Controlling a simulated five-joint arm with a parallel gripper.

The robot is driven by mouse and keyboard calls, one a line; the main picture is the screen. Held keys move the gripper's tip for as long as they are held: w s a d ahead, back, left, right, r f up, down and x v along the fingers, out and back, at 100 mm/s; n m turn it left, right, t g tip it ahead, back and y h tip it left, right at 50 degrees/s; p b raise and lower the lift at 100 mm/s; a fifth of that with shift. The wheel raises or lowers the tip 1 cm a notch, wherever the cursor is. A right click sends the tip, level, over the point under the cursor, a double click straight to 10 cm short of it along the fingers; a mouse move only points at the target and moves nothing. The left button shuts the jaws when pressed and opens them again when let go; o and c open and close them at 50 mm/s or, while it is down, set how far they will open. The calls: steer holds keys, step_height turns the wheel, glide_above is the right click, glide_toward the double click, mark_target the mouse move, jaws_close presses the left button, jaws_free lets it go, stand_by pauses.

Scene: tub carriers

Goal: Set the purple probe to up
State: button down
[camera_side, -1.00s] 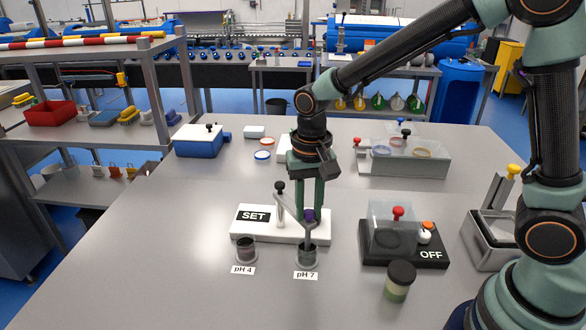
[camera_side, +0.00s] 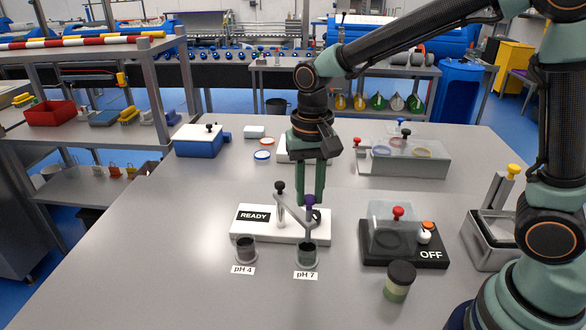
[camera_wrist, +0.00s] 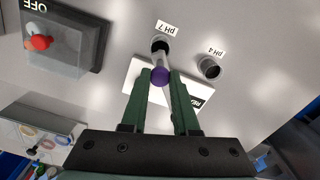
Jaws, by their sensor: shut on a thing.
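The purple probe has a purple knob (camera_side: 310,201) on a grey stem and arm, standing over the pH 7 cup (camera_side: 307,255). My gripper (camera_wrist: 161,78) is shut on the knob, with one green finger on each side in the wrist view. In the side view the fingers come down onto it from above. The stem's lower end is at the cup's mouth; I cannot tell whether it is inside. The white base (camera_side: 265,233) behind the cups shows the word READY (camera_side: 254,216). A black-knobbed post (camera_side: 280,188) stands on the base.
The pH 4 cup (camera_side: 245,249) stands to the left. To the right are a clear-covered black box (camera_side: 432,258) marked OFF, with a red knob, and a dark-lidded jar (camera_side: 399,282). The table at front left is clear.

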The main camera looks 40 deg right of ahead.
steer(key=c, duration=0.7)
jaws_free()
steer(key=shift+o, duration=0.2)
steer(key=shift+r, duration=0.1)
step_height(320, 180, up, 12)
steer(key=s+d+f+n+t, duration=0.3)
steer(key=s+d+n+t, duration=0.2)
steer(key=s+d, duration=0.3)
steer(key=shift+s+d+f+n+t, duration=0.3)
steer(key=shift+s+d, duration=0.05)
steer(key=shift+d, duration=0.55)
